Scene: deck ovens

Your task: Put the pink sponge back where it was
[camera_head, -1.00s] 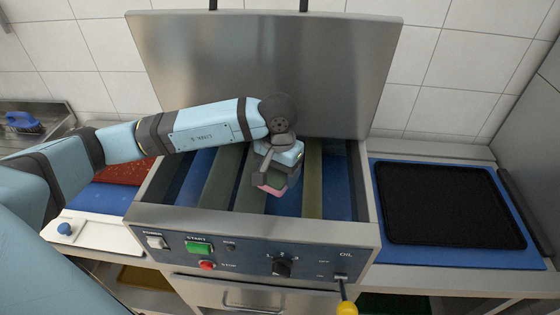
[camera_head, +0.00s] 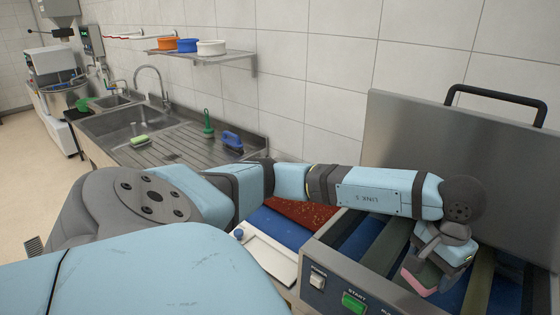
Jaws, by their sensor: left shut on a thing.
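The pink sponge (camera_head: 413,284) shows only in part, at the lower right, below the jaws of my left gripper (camera_head: 430,272). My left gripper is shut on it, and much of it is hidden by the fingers. The gripper and sponge are over the open steel machine (camera_head: 322,262), above its blue inside with greenish bars. I cannot tell whether the sponge touches the bars. My right gripper is out of view.
A sink (camera_head: 122,124) with a ribbed drainboard stands at the back left, with a green and pale sponge (camera_head: 141,140), a green brush (camera_head: 207,122) and a blue brush (camera_head: 232,140). A shelf (camera_head: 215,60) holds bowls. A red board (camera_head: 300,212) lies beside the machine. The lid stands raised.

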